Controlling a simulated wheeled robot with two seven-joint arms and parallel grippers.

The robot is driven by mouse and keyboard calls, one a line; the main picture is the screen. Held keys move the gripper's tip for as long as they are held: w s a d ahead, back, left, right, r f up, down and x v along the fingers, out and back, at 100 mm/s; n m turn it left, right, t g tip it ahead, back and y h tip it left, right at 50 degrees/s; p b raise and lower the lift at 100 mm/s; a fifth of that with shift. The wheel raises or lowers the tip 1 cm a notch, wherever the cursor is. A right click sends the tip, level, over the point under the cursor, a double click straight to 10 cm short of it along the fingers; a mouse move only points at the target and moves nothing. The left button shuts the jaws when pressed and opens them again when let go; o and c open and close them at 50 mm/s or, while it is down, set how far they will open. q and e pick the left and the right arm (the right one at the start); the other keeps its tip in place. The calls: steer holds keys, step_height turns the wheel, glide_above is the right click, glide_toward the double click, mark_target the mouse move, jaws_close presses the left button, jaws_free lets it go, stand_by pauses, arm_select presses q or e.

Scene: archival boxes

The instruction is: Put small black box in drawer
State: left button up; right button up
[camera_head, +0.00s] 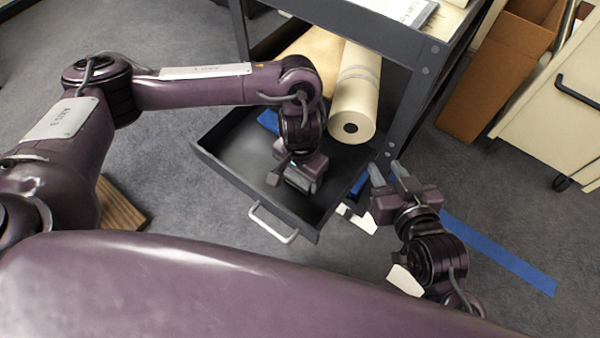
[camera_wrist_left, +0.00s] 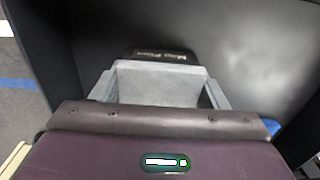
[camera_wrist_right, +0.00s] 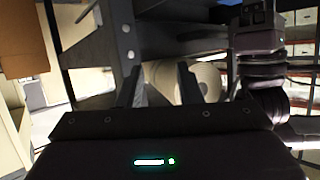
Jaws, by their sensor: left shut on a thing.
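The dark grey drawer (camera_head: 238,142) stands pulled out of the cart, with a pale handle (camera_head: 272,226) on its front. My left gripper (camera_head: 300,182) points down inside the open drawer. It is shut on the small black box (camera_wrist_left: 160,54), whose dark, labelled end shows just past the grey fingers in the left wrist view. The box is hidden under the gripper in the head view. The drawer's bare inside (camera_wrist_left: 250,60) surrounds it; whether the box touches the floor I cannot tell. My right gripper (camera_head: 388,175) is empty and open beside the cart leg, right of the drawer.
Rolled paper (camera_head: 357,92) lies on the cart's shelf behind the drawer. The cart's grey leg (camera_head: 412,95) stands close to my right gripper. A blue tape strip (camera_head: 500,253) runs along the floor. A brown box (camera_head: 500,70) and a cream cabinet (camera_head: 560,120) stand at right.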

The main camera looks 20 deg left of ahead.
steer(key=shift+f, duration=0.1)
arm_select(q)
steer(key=o, duration=1)
steer(key=shift+f, duration=0.1)
steer(key=shift+c, duration=0.2)
arm_select(e)
steer(key=shift+s+f, duration=0.1)
steer(key=shift+f, duration=0.05)
arm_select(q)
steer(key=shift+r, duration=0.25)
step_height(320, 180, up, 2)
steer(key=shift+r+p, duration=0.15)
steer(key=shift+p, duration=0.75)
arm_select(e)
steer(key=s+d+f+g+h, duration=0.2)
steer(key=s+f+g, duration=0.4)
steer(key=s+f, duration=0.25)
arm_select(q)
step_height(320, 180, up, 8)
steer(key=p, duration=0.5)
steer(key=shift+r, duration=0.7)
arm_select(e)
steer(key=s+d+m+g+h, duration=0.1)
steer(key=s+d+g+h, duration=0.1)
steer(key=d, duration=0.4)
steer(key=shift+s+d+f+g+h, duration=0.25)
steer(key=shift+s+g+h, duration=0.2)
steer(key=shift+g, duration=0.55)
